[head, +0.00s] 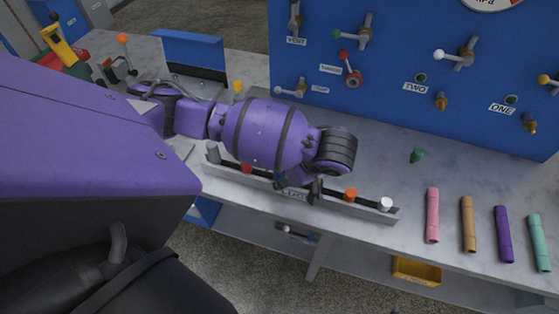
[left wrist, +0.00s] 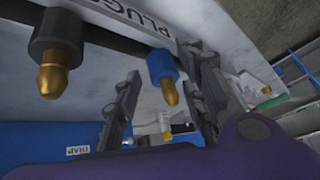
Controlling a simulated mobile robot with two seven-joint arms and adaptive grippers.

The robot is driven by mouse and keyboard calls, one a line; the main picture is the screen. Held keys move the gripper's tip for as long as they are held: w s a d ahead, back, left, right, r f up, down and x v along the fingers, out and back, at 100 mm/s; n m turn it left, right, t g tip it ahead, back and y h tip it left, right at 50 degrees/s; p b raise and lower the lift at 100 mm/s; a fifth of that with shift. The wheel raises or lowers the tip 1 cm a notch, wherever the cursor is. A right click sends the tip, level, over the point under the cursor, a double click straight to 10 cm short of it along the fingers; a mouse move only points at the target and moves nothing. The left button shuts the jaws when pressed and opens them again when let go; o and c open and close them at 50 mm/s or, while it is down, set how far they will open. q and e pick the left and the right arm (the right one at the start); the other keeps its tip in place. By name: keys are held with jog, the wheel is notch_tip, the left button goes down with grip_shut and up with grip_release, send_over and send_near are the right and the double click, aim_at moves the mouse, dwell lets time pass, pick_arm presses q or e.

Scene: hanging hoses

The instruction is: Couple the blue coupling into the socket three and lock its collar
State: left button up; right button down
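The blue coupling (left wrist: 162,68) hangs from the plug rack in the left wrist view, its brass tip pointing down. My left gripper (left wrist: 165,95) is open, with one finger on each side of the coupling. I cannot tell whether either finger touches it. In the head view, my left gripper (head: 298,187) is at the front rack (head: 335,200) and hides most of the coupling. Socket three (head: 353,77) appears on the blue panel beside a small label, with a red ring and a lever above it. My right gripper is not in view.
A black coupling (left wrist: 56,45) hangs beside the blue one. Orange (head: 350,194) and white (head: 385,204) plugs stand in the rack. Sockets two (head: 440,101) and one (head: 530,123) are on the panel. Several coloured tubes lie at right.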

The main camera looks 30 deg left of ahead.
pick_arm(q)
jog(key=shift+c, duration=0.5)
jog(key=c, duration=0.8)
grip_shut()
jog(key=shift+w, duration=0.1)
